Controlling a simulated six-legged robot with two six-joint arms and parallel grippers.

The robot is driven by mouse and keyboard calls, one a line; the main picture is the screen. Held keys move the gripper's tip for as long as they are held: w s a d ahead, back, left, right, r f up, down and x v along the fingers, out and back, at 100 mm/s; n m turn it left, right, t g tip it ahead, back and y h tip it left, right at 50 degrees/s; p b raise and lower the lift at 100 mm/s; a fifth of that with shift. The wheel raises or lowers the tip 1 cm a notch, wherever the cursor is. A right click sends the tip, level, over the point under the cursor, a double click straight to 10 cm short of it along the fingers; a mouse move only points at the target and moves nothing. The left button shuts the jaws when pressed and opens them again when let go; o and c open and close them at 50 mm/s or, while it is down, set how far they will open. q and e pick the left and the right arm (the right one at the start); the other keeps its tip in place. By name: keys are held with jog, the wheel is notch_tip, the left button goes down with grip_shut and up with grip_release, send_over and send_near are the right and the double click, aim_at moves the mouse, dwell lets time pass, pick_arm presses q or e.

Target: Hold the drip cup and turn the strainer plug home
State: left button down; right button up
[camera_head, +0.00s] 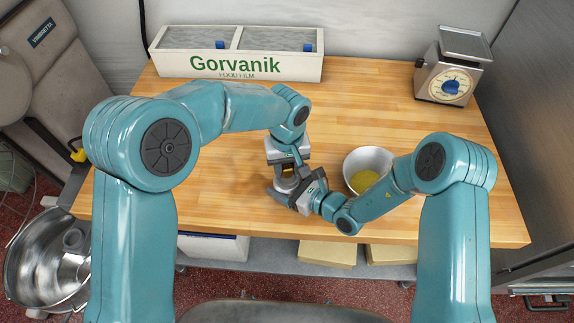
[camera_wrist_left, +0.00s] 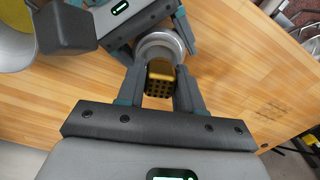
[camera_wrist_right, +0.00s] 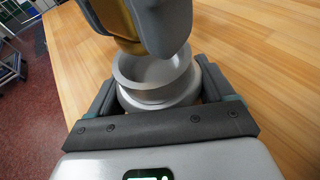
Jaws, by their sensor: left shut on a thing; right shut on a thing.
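The drip cup (camera_wrist_right: 150,98) is a round grey metal cup, upright at the table with its mouth open in the right wrist view. My right gripper (camera_wrist_right: 158,95) is shut around its sides. The strainer plug (camera_wrist_left: 160,72) is yellow with a dark, holed end. My left gripper (camera_wrist_left: 160,88) is shut on it, pointing down from above. In the right wrist view the plug (camera_wrist_right: 128,45) overlaps the cup's far rim; whether it touches the cup I cannot tell. In the head view both grippers meet at the cup (camera_head: 286,185), and the plug is mostly hidden.
A metal bowl with yellow contents (camera_head: 384,158) stands close right of the grippers. A white Gorvanik film box (camera_head: 290,67) lies along the back edge, and a kitchen scale (camera_head: 449,80) stands back right. The wooden table (camera_head: 200,190) is otherwise clear.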

pick_arm(q)
jog(key=shift+f, duration=0.75)
jog(key=shift+r, duration=0.1)
dwell(0.3)
jog(key=shift+r, duration=0.7)
jog(key=shift+d, duration=0.1)
jog(key=shift+f, duration=0.85)
dwell(0.8)
jog(key=shift+r, duration=0.1)
jog(key=shift+r, duration=0.7)
dwell(0.4)
